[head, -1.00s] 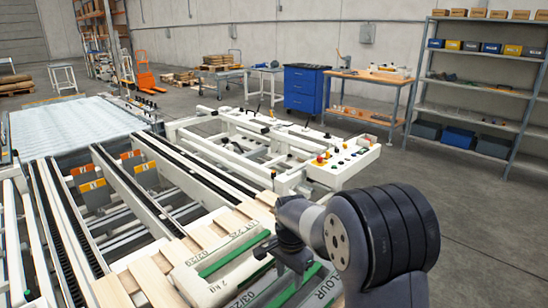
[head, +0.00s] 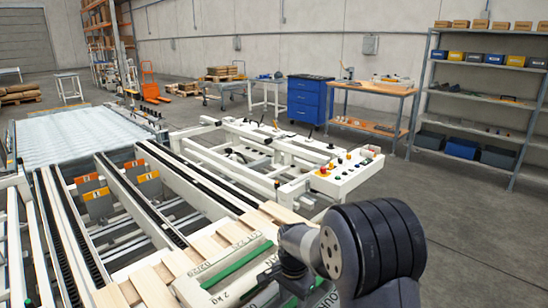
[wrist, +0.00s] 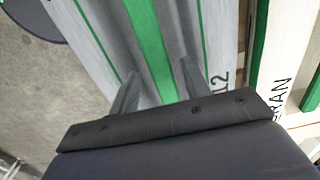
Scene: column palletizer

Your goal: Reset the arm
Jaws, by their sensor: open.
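My arm shows at the lower right of the head view, with my gripper (head: 292,280) at its end, partly hidden by the wrist and cut by the bottom edge. In the wrist view my gripper (wrist: 160,82) has its two grey fingers apart, with nothing held between them. Below the fingers is a white bag with a green stripe (wrist: 146,45). In the head view, white and green bags (head: 225,275) lie on a wooden pallet (head: 150,285). I cannot tell whether the fingers touch the bag.
The pallet sits on a conveyor with dark chains (head: 130,195). A control panel (head: 345,172) stands right of the conveyor. A blue cabinet (head: 310,98), a workbench (head: 375,88) and a shelf rack (head: 480,98) stand farther back. The floor between is clear.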

